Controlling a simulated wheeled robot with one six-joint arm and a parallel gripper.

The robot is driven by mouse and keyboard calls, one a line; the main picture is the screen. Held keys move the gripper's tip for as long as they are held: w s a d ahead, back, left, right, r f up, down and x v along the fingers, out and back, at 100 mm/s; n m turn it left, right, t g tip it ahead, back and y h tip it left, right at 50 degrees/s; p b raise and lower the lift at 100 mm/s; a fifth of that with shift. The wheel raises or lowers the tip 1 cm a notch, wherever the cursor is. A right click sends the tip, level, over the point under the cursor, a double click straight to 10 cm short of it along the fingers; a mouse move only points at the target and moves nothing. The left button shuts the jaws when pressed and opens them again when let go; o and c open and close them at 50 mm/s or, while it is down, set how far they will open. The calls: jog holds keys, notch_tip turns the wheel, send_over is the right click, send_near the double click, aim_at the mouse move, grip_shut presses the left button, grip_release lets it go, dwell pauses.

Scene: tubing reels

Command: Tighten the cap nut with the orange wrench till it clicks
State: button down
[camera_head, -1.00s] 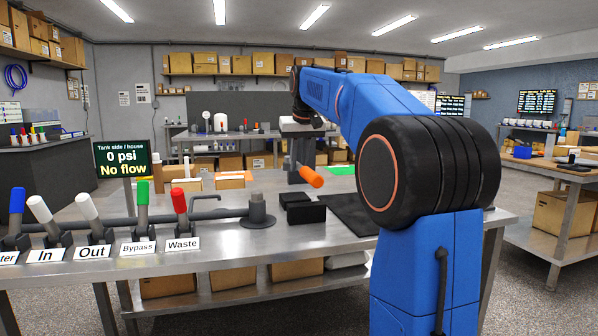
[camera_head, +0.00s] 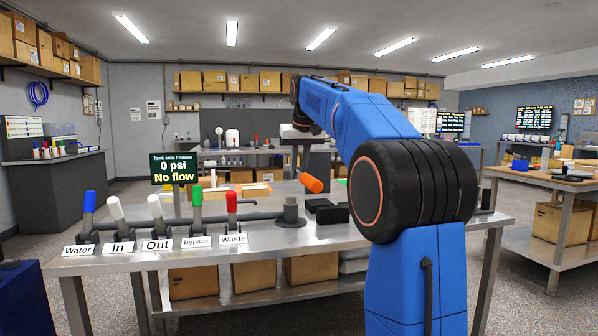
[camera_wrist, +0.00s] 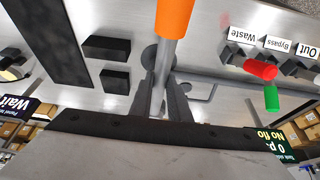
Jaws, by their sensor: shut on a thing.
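My gripper (camera_wrist: 163,98) is shut on the orange wrench. The wrench's grey shaft lies between the fingers, and its orange handle (camera_wrist: 174,18) sticks out past them. In the head view the orange handle (camera_head: 311,183) hangs tilted above the bench, beyond my arm. A dark grey upright fitting (camera_head: 291,212) with a round base stands at the right end of the pipe, below and left of the handle. In the wrist view a dark round shape (camera_wrist: 149,57) shows partly behind the shaft. I cannot make out the cap nut clearly.
Valve levers line the bench's left, including a blue one (camera_head: 89,203) and a red one (camera_head: 231,203). A sign (camera_head: 174,168) reads "0 psi, No flow". Two black blocks (camera_head: 333,214) lie right of the fitting. Bare metal bench top (camera_head: 270,238) shows in front.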

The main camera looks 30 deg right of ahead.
jog(key=shift+f, duration=4.3)
jog(key=shift+a, duration=0.1)
jog(key=shift+w+a+m, duration=0.2)
jog(key=shift+a+m, duration=0.2)
jog(key=shift+m, duration=0.1)
jog(key=shift+a+h, duration=0.1)
jog(key=shift+h, duration=0.2)
jog(key=shift+w+a+m, duration=0.2)
jog(key=shift+a+m, duration=0.2)
jog(key=shift+m, duration=0.1)
jog(key=shift+a, duration=0.1)
